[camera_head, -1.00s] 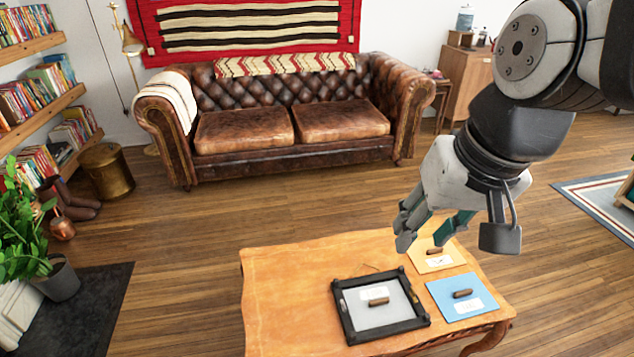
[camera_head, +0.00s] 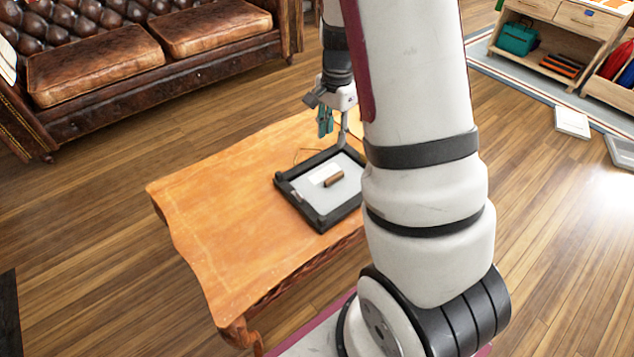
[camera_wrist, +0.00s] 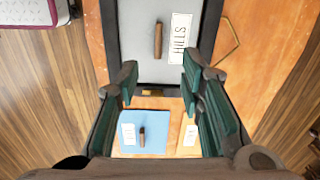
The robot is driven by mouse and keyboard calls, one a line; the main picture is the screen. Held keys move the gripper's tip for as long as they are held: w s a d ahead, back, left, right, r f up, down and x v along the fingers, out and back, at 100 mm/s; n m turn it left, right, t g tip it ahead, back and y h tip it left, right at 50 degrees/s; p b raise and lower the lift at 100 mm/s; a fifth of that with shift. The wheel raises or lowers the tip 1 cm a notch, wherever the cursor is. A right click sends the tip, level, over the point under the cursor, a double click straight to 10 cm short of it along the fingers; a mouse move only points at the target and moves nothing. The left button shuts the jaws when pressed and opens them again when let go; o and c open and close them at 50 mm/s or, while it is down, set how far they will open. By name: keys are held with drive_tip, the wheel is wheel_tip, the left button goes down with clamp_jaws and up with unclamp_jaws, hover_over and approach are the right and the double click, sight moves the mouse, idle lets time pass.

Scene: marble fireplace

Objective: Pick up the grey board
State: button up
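The grey board (camera_head: 318,196) lies inside a black frame (camera_head: 347,213) on the wooden table, with a small brown bar handle and a white label on it. My gripper (camera_head: 325,122) is over the table near the far side of the frame, apart from the bar. In the wrist view, its teal-lined fingers (camera_wrist: 161,80) are spread wide with nothing between them. My arm hides the right part of the table in the head view.
The wooden table (camera_head: 225,200) is clear on its left. In the wrist view, a blue board (camera_wrist: 155,138) with a bar and label lies below the frame, beside a pale orange board (camera_wrist: 185,150). A leather sofa (camera_head: 110,60) stands behind; open floor lies right.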

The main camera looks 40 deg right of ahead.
wheel_tip(320, 180, down, 2)
drive_tip(key=f, duration=0.1)
drive_tip(key=b, duration=0.4)
hover_over(334, 176)
drive_tip(key=shift+m, duration=0.3)
drive_tip(key=f, duration=0.7)
drive_tip(key=shift+a+f, duration=0.2)
drive_tip(key=shift+f, duration=0.1)
drive_tip(key=shift+d+f+b, duration=0.2)
drive_tip(key=shift+f+b, duration=1.3)
drive_tip(key=shift+f, duration=1.15)
drive_tip(key=shift+r, duration=0.1)
clamp_jaws()
